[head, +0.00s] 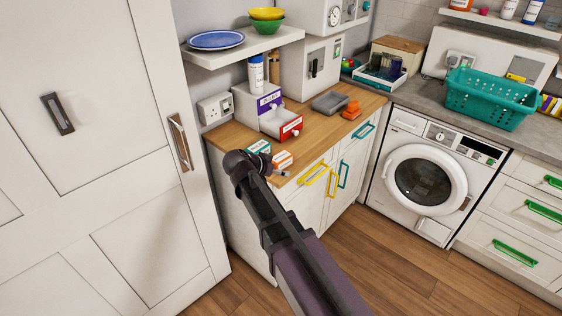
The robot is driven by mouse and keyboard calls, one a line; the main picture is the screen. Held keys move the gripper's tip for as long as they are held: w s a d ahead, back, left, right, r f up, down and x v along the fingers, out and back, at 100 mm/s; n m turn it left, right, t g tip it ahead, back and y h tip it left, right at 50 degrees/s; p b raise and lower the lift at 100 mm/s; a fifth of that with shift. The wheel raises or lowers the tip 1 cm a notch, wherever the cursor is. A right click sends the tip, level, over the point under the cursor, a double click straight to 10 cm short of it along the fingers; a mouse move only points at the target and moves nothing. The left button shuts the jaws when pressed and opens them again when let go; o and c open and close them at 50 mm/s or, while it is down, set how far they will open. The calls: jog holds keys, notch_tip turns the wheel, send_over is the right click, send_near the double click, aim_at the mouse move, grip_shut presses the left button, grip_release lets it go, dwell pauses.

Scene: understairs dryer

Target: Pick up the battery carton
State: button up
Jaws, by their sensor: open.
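Two small cartons lie on the wooden counter near its front left end: a teal and white carton (259,147) and an orange and white carton (282,159). Their print is too small to read, so I cannot tell which is the battery carton. My dark arm rises from the bottom of the view and bends at the counter's left front corner. My gripper (281,173) shows only in small part, just in front of the orange and white carton. It is open and appears empty. The arm hides part of it, and I cannot tell whether it touches a carton.
White bins with purple (268,100) and red (291,127) labels stand behind the cartons. A grey tray (330,102) and orange items (351,110) lie farther right. A shelf (240,48) overhangs the counter's back. A tall white door (100,150) stands close on the left.

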jog(key=t, duration=0.2)
send_near(278, 159)
jog(key=v, duration=0.2)
jog(key=shift+r+m, duration=0.1)
jog(key=shift+m, duration=0.3)
jog(key=shift+d, duration=0.1)
jog(key=b+x, duration=0.4)
jog(key=x, duration=0.3)
jog(key=shift+w+d+f, duration=0.15)
jog(key=shift+w+f, duration=0.1)
jog(key=shift+w+d+f, duration=0.1)
jog(key=shift+w+d, duration=0.2)
jog(key=shift+w, duration=0.05)
jog(key=b+x, duration=0.2)
jog(key=x, duration=0.2)
jog(key=shift+w+a+f+b, duration=0.1)
jog(key=shift+w+f+b, duration=0.1)
jog(key=shift+b, duration=0.15)
jog(key=shift+w+d+f, duration=0.1)
jog(key=shift+w+d, duration=0.2)
